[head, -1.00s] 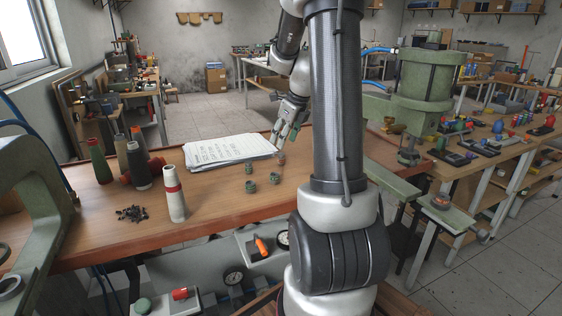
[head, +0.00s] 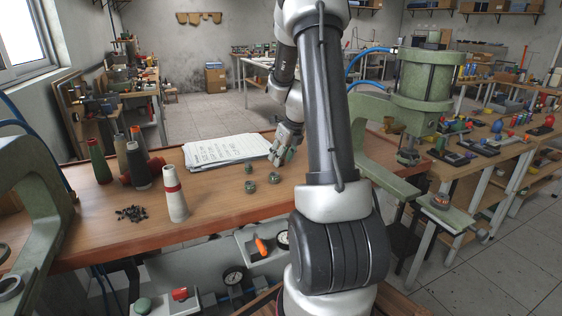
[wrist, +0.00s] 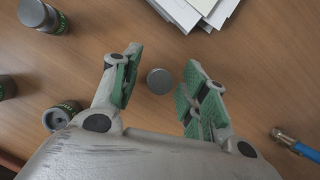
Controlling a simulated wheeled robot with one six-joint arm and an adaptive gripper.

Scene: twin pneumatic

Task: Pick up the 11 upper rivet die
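My gripper (head: 280,158) is low over the wooden bench in the head view. In the wrist view my gripper (wrist: 158,88) is open, its green-padded fingers spread apart. A small grey round-topped die (wrist: 160,80) stands between the fingertips, seen from above, with space on both sides. In the head view, dies (head: 249,187) (head: 275,177) stand in front of my gripper. Their markings are too small to read, so I cannot tell which is 11.
A stack of papers (head: 225,151) lies behind and left of the dies. Thread cones (head: 173,193) and a pile of small dark parts (head: 131,214) are on the left. A green press (head: 422,90) stands on the right. A blue-and-copper piece (wrist: 298,145) lies near the right finger.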

